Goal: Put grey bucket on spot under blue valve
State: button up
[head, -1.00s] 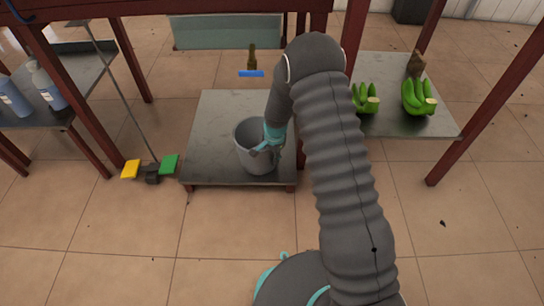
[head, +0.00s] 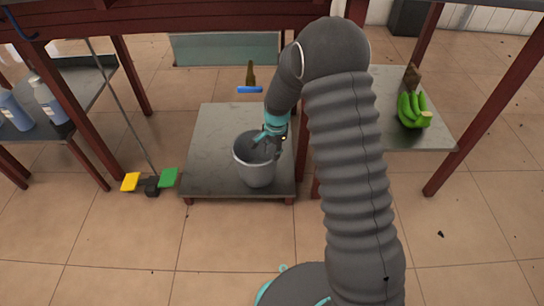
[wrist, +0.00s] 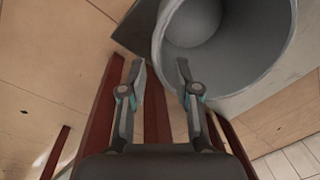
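The grey bucket (head: 257,173) stands upright on a low metal-topped platform (head: 222,130). The blue valve (head: 250,90) is a blue handle on a brass stem, farther back than the bucket in the head view. My gripper (head: 263,138) is at the bucket's right rear rim. In the wrist view my gripper (wrist: 162,72) has its two fingers apart, with the bucket (wrist: 245,60) close ahead and to the right. The right finger overlaps the bucket's rim; contact cannot be told. The spot under the valve shows no clear mark.
A side table with blue bottles (head: 50,103) stands left. A stick with yellow and green blocks (head: 150,183) reaches the floor beside the platform. Green bananas (head: 413,110) hang or lie over the right table. Dark red posts (head: 85,145) frame the area. The platform's rear left is clear.

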jog(key=s+d+r+n+t, duration=0.15)
jog(key=s+r, duration=0.25)
jog(key=r, duration=0.4)
jog(key=s+d+r+n, duration=0.1)
jog(key=s+d+r, duration=0.25)
jog(key=r, duration=0.45)
jog(key=s+d+r+n+t, duration=0.15)
jog(key=s+r, duration=0.25)
jog(key=r, duration=0.4)
jog(key=s+d+r+n+t, duration=0.1)
jog(key=s+d+r+n, duration=0.1)
jog(key=s, duration=0.8)
jog(key=s+d+r+n, duration=0.3)
jog(key=s+d+r, duration=0.1)
jog(key=s, duration=0.7)
jog(key=shift+d+r+t+h, duration=0.3)
jog(key=shift+r+t, duration=0.1)
jog(key=shift+r, duration=0.5)
jog(key=shift+s, duration=0.1)
notch_tip(320, 180, up, 4)
jog(key=p, duration=0.4)
jog(key=shift+r, duration=0.1)
